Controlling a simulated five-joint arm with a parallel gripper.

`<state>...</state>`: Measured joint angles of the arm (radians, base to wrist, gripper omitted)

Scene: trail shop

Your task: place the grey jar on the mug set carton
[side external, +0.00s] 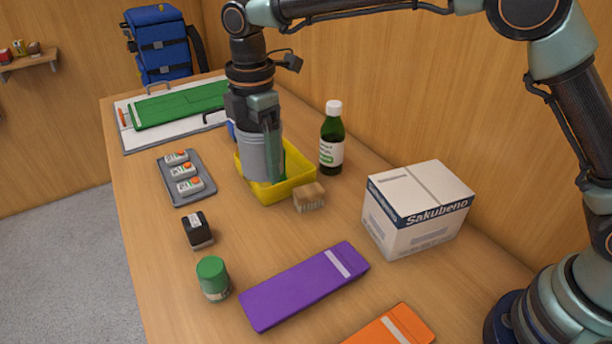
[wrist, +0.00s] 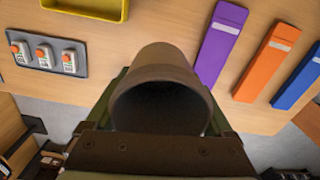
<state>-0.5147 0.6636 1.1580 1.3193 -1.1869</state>
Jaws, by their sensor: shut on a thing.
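The grey jar (side external: 255,158) is a plain upright cylinder between the jaws of my gripper (side external: 268,165). My gripper is shut on it. In the side view the jar overlaps the yellow tray (side external: 292,188); whether its base is inside the tray or above it is hard to tell. In the wrist view the jar (wrist: 160,95) fills the middle, looks brownish and shows a dark round end. The mug set carton seems to be the white box with a dark "Sakubeno" band (side external: 412,232), standing on the table to the right, well apart from my gripper. The wrist view does not show it.
A green bottle (side external: 331,140) and a small tan block (side external: 309,197) stand between the tray and carton. A purple box (side external: 305,287) and orange box (side external: 392,330) lie nearer. A grey holder (side external: 198,199), black block (side external: 198,230) and green-lidded jar (side external: 213,280) are left.

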